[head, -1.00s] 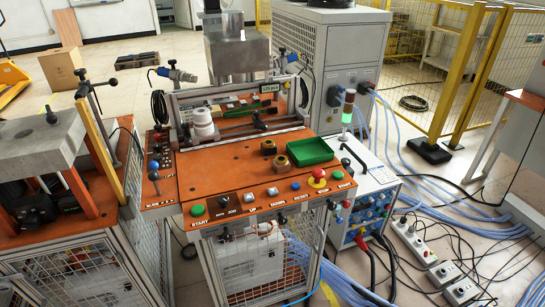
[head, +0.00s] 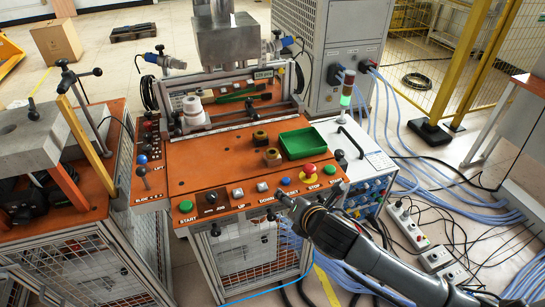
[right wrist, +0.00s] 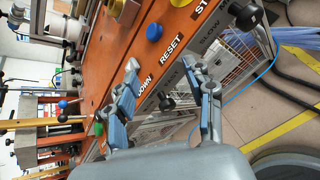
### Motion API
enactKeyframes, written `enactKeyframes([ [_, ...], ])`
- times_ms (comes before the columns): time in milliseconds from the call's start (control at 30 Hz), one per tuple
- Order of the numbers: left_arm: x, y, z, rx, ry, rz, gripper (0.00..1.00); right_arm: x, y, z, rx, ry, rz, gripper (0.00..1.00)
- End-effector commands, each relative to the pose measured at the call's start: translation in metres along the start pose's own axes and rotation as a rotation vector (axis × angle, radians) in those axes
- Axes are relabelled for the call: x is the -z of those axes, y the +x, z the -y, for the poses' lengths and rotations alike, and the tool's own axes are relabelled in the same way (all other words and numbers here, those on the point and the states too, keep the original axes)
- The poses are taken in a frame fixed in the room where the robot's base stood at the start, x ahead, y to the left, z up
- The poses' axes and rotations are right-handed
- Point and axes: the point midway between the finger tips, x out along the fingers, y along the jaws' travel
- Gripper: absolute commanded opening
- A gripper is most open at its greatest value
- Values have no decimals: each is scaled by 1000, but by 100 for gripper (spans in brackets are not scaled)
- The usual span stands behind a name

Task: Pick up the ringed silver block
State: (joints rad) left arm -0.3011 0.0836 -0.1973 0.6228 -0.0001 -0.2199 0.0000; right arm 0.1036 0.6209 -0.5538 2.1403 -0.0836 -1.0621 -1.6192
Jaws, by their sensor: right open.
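Two small blocks with round raised tops stand on the orange worktop, left of the green tray (head: 303,144). The far block (head: 260,138) and the near block (head: 273,157) both look brownish brass. I cannot tell which is the ringed silver one. A brass-coloured block (right wrist: 117,9) shows at the top edge of the right wrist view. My right gripper (head: 283,208) is at the front button panel, nearer than both blocks and apart from them. Its two fingers (right wrist: 160,66) are spread with nothing between them. My left gripper is out of view.
The red emergency stop (head: 308,170) and the blue button (head: 285,181) lie close to my right gripper. A white stacked cylinder (head: 193,111) stands at the worktop's back left, by the press frame. A signal light (head: 347,88) rises at right. The worktop's left middle is clear.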

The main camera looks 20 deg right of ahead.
Motion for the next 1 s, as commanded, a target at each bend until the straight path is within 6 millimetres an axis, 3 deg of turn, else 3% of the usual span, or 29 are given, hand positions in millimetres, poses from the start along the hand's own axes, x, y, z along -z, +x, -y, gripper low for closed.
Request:
enactKeyframes([
  [200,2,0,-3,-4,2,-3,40,-44,11,-21,-62,-455,96,53],
  [400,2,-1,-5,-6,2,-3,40,-65,18,-30,-78,-704,148,53],
  [800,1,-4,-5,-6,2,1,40,-74,84,-40,-78,-725,153,53],
  [1000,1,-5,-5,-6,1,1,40,-76,100,-41,-78,-726,153,53],
])
